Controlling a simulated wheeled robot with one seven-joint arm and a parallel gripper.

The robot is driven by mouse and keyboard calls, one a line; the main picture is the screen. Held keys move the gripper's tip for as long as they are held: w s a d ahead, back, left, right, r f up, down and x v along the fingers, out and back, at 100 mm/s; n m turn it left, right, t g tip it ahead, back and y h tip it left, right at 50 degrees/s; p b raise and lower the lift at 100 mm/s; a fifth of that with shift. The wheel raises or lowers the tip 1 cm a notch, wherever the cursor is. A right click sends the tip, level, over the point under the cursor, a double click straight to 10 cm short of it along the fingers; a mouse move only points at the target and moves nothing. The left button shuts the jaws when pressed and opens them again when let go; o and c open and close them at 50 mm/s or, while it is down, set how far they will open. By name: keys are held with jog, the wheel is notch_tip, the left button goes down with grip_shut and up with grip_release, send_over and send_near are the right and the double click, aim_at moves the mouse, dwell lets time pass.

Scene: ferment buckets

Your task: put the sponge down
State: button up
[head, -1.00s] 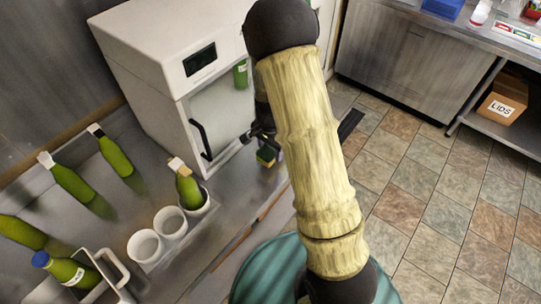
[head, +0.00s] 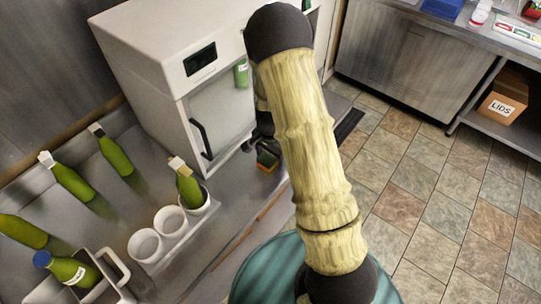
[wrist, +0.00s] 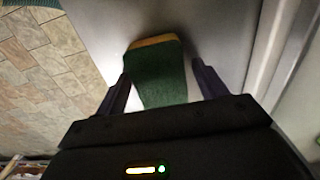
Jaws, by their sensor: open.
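The sponge (wrist: 157,75), dark green with a yellow edge, lies on the steel counter in the wrist view. It also shows in the head view (head: 267,160), small, near the counter's front edge before the white cabinet. My gripper (wrist: 161,70) is open, with one dark finger on each side of the sponge. A gap shows beside the right finger; the left finger is close to the sponge, and I cannot tell if they touch. In the head view my gripper (head: 262,138) is partly hidden behind my arm.
The white cabinet (head: 150,50) with a glass door stands directly behind the sponge. White cups (head: 146,245) in a holder, one with a green bottle (head: 188,186), stand to the left. Tiled floor (head: 440,200) lies beyond the counter edge.

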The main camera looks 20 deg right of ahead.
aim_at(271, 156)
jog(key=shift+r, duration=0.1)
notch_tip(271, 156, up, 12)
jog(key=b, duration=0.1)
dwell(0.4)
dwell(0.5)
jog(key=s+r+n+t, duration=0.1)
jog(key=s+r+n, duration=0.1)
jog(key=s+n, duration=0.3)
jog(key=s+r+n+t, duration=0.1)
jog(key=s+r+n, duration=0.2)
jog(key=s, duration=0.6)
jog(key=n, duration=0.2)
jog(key=shift+s+n+t, duration=0.15)
jog(key=shift+n+t, duration=0.15)
jog(key=shift+n, duration=0.1)
jog(key=shift+d, duration=0.1)
jog(key=shift+c, duration=0.4)
